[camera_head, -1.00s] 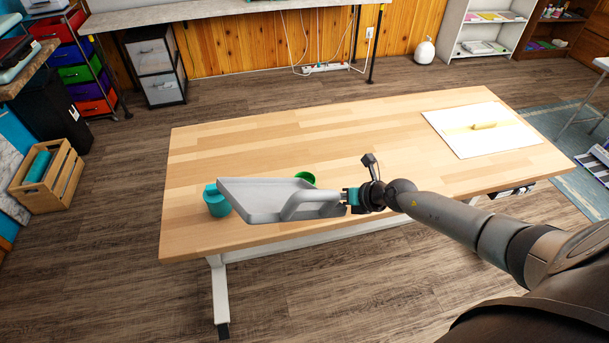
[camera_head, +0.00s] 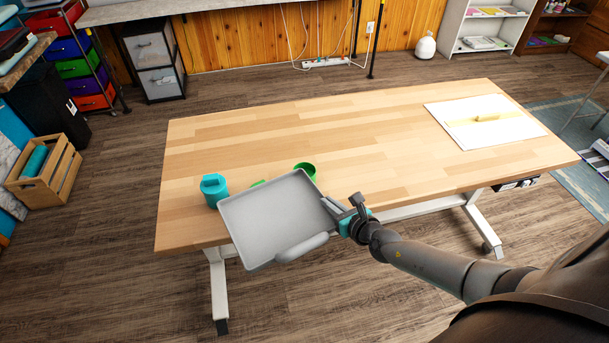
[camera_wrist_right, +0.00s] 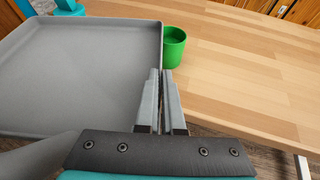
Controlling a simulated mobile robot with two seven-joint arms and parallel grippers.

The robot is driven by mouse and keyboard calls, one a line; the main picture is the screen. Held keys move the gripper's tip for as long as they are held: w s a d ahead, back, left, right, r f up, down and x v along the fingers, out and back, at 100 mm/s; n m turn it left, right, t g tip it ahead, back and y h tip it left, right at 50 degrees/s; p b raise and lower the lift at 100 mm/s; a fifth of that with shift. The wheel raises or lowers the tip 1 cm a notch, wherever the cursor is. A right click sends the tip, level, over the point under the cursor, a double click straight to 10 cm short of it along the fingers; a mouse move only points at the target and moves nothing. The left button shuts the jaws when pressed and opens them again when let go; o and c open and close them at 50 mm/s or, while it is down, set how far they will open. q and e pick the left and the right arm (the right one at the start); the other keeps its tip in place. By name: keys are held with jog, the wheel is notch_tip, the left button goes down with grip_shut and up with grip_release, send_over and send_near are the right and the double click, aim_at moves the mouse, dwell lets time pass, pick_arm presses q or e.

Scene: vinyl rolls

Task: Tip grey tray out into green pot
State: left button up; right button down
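My right gripper (camera_head: 350,216) is shut on the edge of the grey tray (camera_head: 327,212). The wrist view shows its fingers (camera_wrist_right: 168,98) close together at the tray's side wall (camera_wrist_right: 161,45). The tray is held over the table's front edge, its open face turned up toward the head camera; its visible inside looks bare. The green pot (camera_head: 306,171) stands on the table just behind the tray's far right corner, partly hidden by it in the head view. It also shows beyond the fingers in the wrist view (camera_wrist_right: 174,50). My left gripper is not in view.
A teal container (camera_head: 213,188) stands left of the tray's far corner. A small green thing (camera_head: 258,183) peeks out behind the tray, mostly hidden. A white board (camera_head: 484,133) lies at the table's right. The wooden table (camera_head: 330,125) is clear in the middle.

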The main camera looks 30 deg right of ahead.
jog(key=a+r+p, duration=0.1)
jog(key=p, duration=0.1)
jog(key=s+r+p, duration=0.1)
jog(key=shift+s+a+r+p, duration=0.15)
jog(key=shift+s+a+p, duration=0.1)
jog(key=shift+a+p, duration=0.1)
jog(key=s+a+r+p, duration=0.1)
jog(key=p, duration=0.1)
jog(key=s+a+r+p, duration=0.1)
jog(key=p, duration=0.1)
jog(key=shift+s+a+r, duration=0.2)
jog(key=shift+a+r, duration=0.1)
jog(key=shift+r, duration=0.1)
jog(key=shift+s+f, duration=0.1)
